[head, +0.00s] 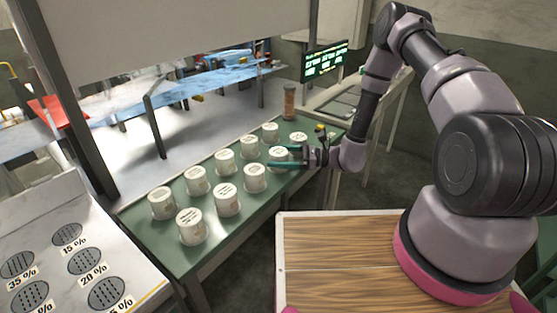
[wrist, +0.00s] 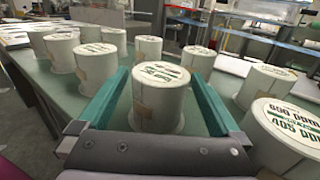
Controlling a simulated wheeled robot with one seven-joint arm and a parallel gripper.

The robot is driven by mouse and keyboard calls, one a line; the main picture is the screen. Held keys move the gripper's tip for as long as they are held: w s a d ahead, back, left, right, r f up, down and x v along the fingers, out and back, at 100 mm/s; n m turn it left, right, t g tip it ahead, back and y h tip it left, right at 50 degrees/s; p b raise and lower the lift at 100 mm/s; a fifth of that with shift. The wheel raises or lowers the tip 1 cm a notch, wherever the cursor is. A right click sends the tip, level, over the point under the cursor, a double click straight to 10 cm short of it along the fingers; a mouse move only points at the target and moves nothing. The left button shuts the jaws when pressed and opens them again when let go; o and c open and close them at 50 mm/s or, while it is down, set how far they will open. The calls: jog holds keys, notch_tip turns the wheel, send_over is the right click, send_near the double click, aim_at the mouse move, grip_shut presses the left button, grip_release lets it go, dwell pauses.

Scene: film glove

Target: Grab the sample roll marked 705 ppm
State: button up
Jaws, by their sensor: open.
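Several white sample rolls with printed tops stand upright in rows on the green table (head: 205,247). My gripper (head: 284,155) reaches over the table from the right, with its teal fingers open. In the wrist view my gripper (wrist: 160,74) has one roll (wrist: 158,108) between its fingers, with gaps on both sides; its top print is too blurred to read surely. That roll also shows in the head view (head: 278,154), partly covered by the fingers. A roll at right in the wrist view (wrist: 287,122) seems to read 600 and 405 ppm. I cannot make out a 705 mark.
Neighbouring rolls stand close by, such as one at left (wrist: 97,65) and one at right (wrist: 197,62). An orange-brown cylinder (head: 289,101) stands at the table's far end. A panel with percent-marked round grilles (head: 70,262) is at lower left.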

jog(key=c, duration=1.4)
